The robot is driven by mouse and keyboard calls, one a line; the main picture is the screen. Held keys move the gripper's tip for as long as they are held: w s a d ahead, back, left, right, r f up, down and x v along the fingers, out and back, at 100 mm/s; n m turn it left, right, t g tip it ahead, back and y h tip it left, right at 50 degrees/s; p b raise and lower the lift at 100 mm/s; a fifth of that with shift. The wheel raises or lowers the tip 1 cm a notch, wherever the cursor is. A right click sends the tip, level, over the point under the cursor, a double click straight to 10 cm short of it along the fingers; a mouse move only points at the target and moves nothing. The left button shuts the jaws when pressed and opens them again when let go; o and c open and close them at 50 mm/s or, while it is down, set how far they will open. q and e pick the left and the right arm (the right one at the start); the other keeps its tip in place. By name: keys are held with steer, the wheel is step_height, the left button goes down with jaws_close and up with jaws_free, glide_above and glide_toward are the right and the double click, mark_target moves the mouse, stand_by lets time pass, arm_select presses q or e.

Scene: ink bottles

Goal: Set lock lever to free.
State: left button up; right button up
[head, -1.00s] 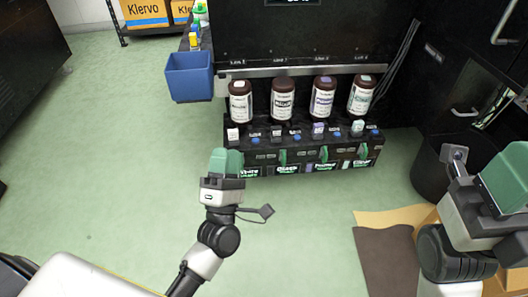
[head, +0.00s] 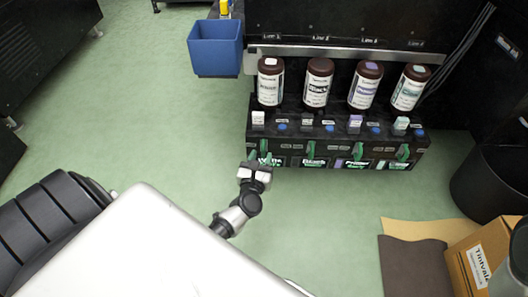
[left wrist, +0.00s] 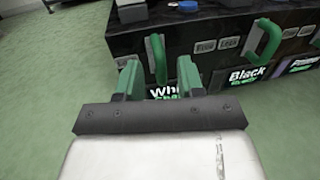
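The ink station (head: 335,135) has a row of green lock levers along its front. The White lever (left wrist: 157,58) stands nearly upright above the White label (left wrist: 165,91) in the left wrist view. The Black lever (left wrist: 267,38) is beside it to the right. My left gripper (head: 264,158) is at the station's left front. Its two green fingers are spread apart (left wrist: 158,68), and the White lever shows between them, slightly beyond. I cannot tell whether they touch it. The lever is partly hidden by my gripper in the head view. My right gripper is not in view.
Several brown ink bottles (head: 317,82) stand upright on the station. A black bin (head: 490,185), a cardboard box (head: 470,262) and a dark mat (head: 412,265) are at right. The green floor in front is clear.

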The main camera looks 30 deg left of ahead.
mark_target(263, 152)
arm_select(q)
steer(key=shift+b+x, duration=0.3)
steer(key=shift+x, duration=1.4)
jaws_close()
